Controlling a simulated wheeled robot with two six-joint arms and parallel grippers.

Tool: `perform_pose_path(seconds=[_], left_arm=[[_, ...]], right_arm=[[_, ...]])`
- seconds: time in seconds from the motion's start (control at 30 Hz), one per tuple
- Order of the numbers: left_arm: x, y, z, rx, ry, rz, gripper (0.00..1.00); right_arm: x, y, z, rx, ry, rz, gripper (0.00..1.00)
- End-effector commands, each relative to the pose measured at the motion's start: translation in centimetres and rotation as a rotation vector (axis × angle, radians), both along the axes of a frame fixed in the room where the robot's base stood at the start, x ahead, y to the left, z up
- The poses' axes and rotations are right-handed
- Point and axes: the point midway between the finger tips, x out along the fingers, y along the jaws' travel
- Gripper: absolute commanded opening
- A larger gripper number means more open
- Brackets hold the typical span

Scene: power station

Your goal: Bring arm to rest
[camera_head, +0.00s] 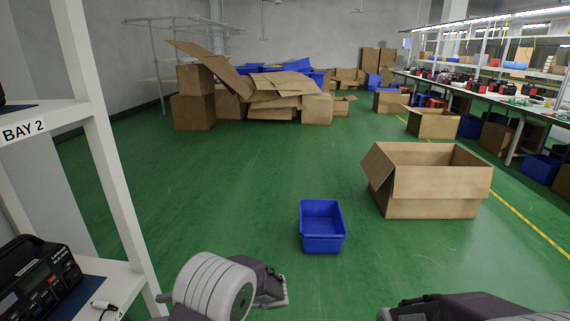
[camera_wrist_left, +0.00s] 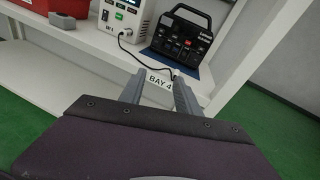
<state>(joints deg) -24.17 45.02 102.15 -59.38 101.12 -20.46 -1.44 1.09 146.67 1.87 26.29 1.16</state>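My left arm comes in at the bottom of the head view, and its gripper (camera_head: 272,288) is beside the white shelf, partly hidden by my wrist. In the left wrist view, its two fingers (camera_wrist_left: 160,92) are apart with nothing between them, in front of a shelf edge labelled "BAY 4" (camera_wrist_left: 159,80). My right arm shows at the bottom right of the head view, with its gripper (camera_head: 392,312) cut off by the frame edge. I cannot tell its finger state.
A white shelf rack (camera_head: 105,165) stands close at left, holding a black power station (camera_head: 38,282) with a white plug. A blue bin (camera_head: 322,240) and open carton (camera_head: 432,207) stand on green floor, otherwise clear mid-room.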

Motion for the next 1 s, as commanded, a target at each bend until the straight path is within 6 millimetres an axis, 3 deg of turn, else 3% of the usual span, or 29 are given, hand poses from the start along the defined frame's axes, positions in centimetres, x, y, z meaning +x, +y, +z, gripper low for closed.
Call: perform_pose_path(seconds=[0.13,0.3,0.37,0.5,0.67,0.77,0.8,0.83,0.9,1.0], left_arm=[[-3.6,2.9,0.9,-0.13,-0.058,0.142,0.39],[-9.2,4.2,-1.0,-0.386,-0.195,0.342,0.39],[-11.4,3.6,-2.4,-0.504,-0.276,0.429,0.39],[-14.7,-0.5,-6.4,-0.8,-0.554,0.66,0.39],[-14.2,-6.1,-9.7,-1.039,-0.878,0.887,0.39],[-12.4,-8.4,-11.1,-1.12,-1.059,1.009,0.39],[-10.7,-8.9,-11.1,-1.153,-1.15,1.039,0.39],[-9.4,-8.9,-10.8,-1.17,-1.215,1.049,0.39],[-9.7,-8.9,-6.8,-1.165,-1.195,1.043,0.39],[-9.7,-8.9,-3.7,-1.165,-1.194,1.041,0.39]], right_arm=[[0.0,0.0,0.0,0.0,0.0,0.0,0.54],[0.0,0.0,0.0,0.0,0.0,0.0,0.54],[0.0,0.0,0.0,0.0,0.0,0.0,0.54],[0.0,0.0,0.0,0.0,0.0,0.0,0.54],[0.0,0.0,0.0,0.0,0.0,0.0,0.54],[0.0,0.0,0.0,0.0,0.0,0.0,0.54],[0.0,0.0,0.0,0.0,0.0,0.0,0.54],[0.0,0.0,0.2,0.0,0.0,0.0,0.54],[0.0,0.0,4.2,0.0,0.001,0.0,0.54],[0.0,0.0,7.4,0.0,-0.001,0.0,0.54]])
